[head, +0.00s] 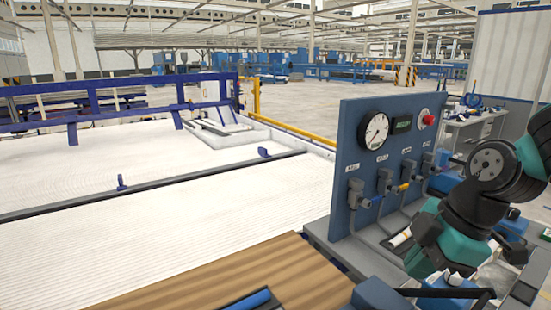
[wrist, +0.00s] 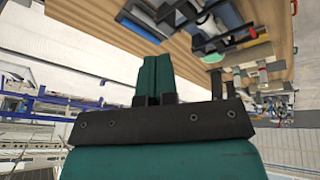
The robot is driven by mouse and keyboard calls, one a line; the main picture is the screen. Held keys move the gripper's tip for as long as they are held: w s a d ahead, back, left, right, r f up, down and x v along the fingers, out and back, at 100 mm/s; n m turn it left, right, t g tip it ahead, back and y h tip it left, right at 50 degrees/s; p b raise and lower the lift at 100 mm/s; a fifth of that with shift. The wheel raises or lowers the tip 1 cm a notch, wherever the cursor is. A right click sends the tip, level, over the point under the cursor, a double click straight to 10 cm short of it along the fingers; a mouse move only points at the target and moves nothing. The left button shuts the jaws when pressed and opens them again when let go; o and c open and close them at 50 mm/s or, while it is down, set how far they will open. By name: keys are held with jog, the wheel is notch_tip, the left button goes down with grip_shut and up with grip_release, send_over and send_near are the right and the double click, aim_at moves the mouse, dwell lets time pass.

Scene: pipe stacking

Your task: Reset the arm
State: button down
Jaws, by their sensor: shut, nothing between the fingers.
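My gripper (wrist: 154,78) shows in the wrist view as two teal fingers side by side beyond a dark bracket. The fingers are pressed together with nothing between them. In the head view my teal and black arm is folded at the right, in front of the blue gauge panel (head: 350,135). I cannot make out the fingertips there. In the wrist view the wooden table top (wrist: 100,14) lies beyond the fingers, with several tools and fittings on it, and the fingers appear apart from it.
The panel carries a round gauge (head: 374,131), a red button (head: 428,120) and several valves, close to my arm. A wooden top (head: 190,280) is at the bottom of the head view. A broad white ribbed bed (head: 200,205) with blue rails (head: 100,105) lies left. Open floor is behind.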

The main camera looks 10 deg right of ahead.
jog(key=s+a+r+m+g, duration=0.1)
jog(key=s+a+m, duration=0.3)
jog(key=a, duration=0.2)
jog(key=s+a+r+m+g, duration=0.1)
jog(key=s+a+r+m, duration=0.1)
jog(key=a, duration=0.4)
jog(key=shift+s+a+r+m+y, duration=0.3)
jog(key=shift+s+a+m+y, duration=0.1)
jog(key=shift+s+m, duration=0.5)
jog(key=c, duration=1.5)
grip_release()
jog(key=shift+s+a, duration=0.15)
jog(key=shift+s, duration=0.05)
jog(key=shift+c, duration=0.2)
jog(key=o, duration=0.4)
jog(key=shift+m, duration=0.3)
jog(key=shift+s, duration=0.1)
